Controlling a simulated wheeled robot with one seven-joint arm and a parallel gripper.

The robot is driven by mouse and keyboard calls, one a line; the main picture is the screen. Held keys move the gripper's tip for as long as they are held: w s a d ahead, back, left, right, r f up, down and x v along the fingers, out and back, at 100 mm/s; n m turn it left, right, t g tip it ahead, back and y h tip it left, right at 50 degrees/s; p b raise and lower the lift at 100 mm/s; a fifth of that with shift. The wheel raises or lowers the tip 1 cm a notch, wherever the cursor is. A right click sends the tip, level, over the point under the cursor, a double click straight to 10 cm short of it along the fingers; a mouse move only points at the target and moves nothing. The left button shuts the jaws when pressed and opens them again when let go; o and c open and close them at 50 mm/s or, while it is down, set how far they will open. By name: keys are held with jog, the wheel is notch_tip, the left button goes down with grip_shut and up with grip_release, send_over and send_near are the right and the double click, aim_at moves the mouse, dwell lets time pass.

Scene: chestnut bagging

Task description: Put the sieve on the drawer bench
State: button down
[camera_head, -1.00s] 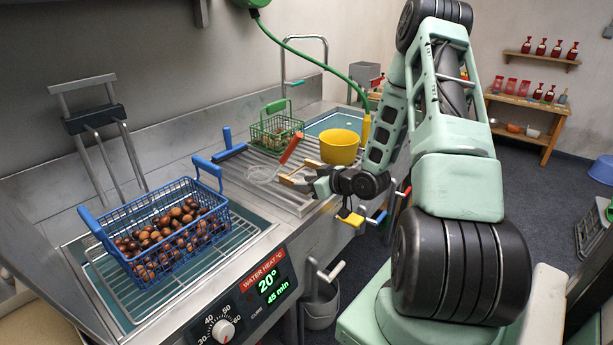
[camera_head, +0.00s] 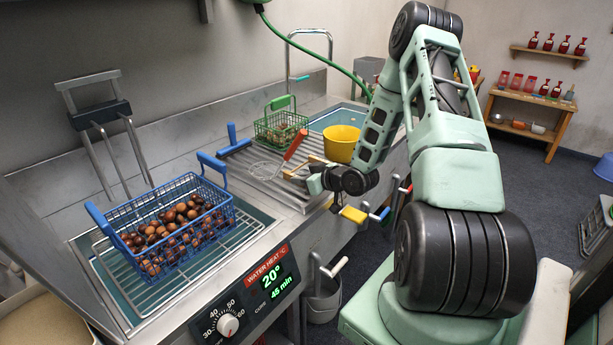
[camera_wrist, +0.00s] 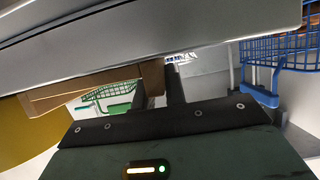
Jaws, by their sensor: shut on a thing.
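The handle slants up to the right. My gripper (camera_head: 314,181) is low at the counter's front edge, right of the mesh. A pale wooden piece (camera_wrist: 90,92) crosses the wrist view, its end beside a dark finger; my gripper appears shut on it. I cannot tell whether this piece belongs to the sieve. No orange handle shows in the wrist view. I cannot pick out the drawer bench.
A blue basket of chestnuts (camera_head: 172,238) stands left on a wire rack. A green basket (camera_head: 279,130) and a yellow tub (camera_head: 341,143) stand behind the sieve. Coloured handles (camera_head: 353,215) stick out below the counter's front edge. A grey bucket (camera_head: 323,303) stands below.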

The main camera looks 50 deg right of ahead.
jog(key=shift+r, duration=0.1)
jog(key=shift+r, duration=0.75)
notch_tip(320, 180, up, 2)
jog(key=shift+s+b, duration=0.1)
jog(key=shift+b, duration=0.4)
jog(key=s+d+b, duration=0.1)
jog(key=s+b, duration=0.1)
jog(key=s, duration=1.5)
jog(key=shift+s+d+b, duration=0.2)
jog(key=shift+s+b, duration=0.15)
jog(key=shift+s, duration=0.05)
